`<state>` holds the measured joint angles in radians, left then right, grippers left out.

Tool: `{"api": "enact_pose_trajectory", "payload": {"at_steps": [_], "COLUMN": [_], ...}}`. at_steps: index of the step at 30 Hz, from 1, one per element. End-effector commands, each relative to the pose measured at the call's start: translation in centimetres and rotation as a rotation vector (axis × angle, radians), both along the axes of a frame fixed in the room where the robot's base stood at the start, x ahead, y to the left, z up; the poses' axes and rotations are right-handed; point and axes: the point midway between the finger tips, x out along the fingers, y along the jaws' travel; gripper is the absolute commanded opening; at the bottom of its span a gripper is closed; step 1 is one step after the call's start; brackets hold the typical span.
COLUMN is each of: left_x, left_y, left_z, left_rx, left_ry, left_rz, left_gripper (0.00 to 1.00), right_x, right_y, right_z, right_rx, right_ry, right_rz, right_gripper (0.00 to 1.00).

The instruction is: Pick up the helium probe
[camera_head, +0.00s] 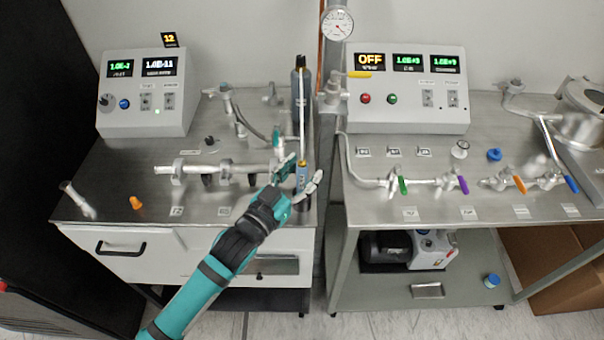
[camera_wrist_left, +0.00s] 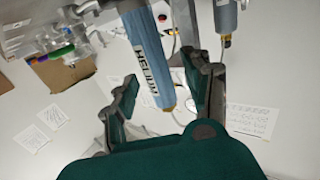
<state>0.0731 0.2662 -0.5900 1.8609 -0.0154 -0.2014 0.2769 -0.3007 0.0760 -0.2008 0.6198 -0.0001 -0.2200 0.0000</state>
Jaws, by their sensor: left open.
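The helium probe (camera_wrist_left: 147,52) is a blue cylinder with a "HELIUM" label and an orange tip in the left wrist view. In the head view its blue body (camera_head: 302,178) stands upright at the right edge of the left bench, with a thin rod above it. My left gripper (camera_head: 303,168) is open, with one finger on each side of the probe. In the left wrist view the probe lies between the open fingers (camera_wrist_left: 164,98), with a gap visible on the left side. Contact on the right side cannot be told. My right gripper is not in view.
A dark cylinder (camera_head: 301,92) stands upright behind the probe. A metal tube assembly (camera_head: 222,168) lies left of the gripper. An upright post (camera_head: 328,110) and the right bench (camera_head: 450,205) are close on the right. The left bench's front left (camera_head: 105,190) has free room.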

Motion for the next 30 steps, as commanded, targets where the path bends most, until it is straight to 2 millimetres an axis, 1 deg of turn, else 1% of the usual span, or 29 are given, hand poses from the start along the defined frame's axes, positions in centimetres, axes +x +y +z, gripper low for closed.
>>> {"api": "enact_pose_trajectory", "payload": {"at_steps": [3, 8, 9, 18, 20, 21, 30], "left_x": [0.45, 0.45, 0.44, 0.42, 0.42, 0.42, 0.42], "left_y": [-0.29, -0.29, -0.28, -0.27, -0.27, -0.27, -0.27], "left_z": [-0.03, -0.09, -0.09, -0.08, -0.08, -0.08, -0.07], "left_rx": [0.001, 0.001, 0.001, 0.001, 0.001, 0.001, 0.001], "left_ry": [0.001, 0.001, 0.001, 0.001, 0.001, 0.001, 0.001], "left_rz": [0.000, 0.000, 0.000, 0.000, 0.000, 0.000, 0.000], "left_gripper": [0.51, 0.51, 0.49, 0.10, 0.02, 0.00, 0.00], "right_x": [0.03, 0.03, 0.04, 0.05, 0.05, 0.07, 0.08], "right_y": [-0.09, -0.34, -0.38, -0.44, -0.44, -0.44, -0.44], "right_z": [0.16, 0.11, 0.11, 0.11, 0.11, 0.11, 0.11], "right_rx": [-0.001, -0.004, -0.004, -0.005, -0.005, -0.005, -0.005], "right_ry": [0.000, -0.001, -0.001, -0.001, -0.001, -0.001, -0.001], "right_rz": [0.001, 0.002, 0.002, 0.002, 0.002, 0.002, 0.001], "right_gripper": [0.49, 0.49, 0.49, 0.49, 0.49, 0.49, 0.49]}}
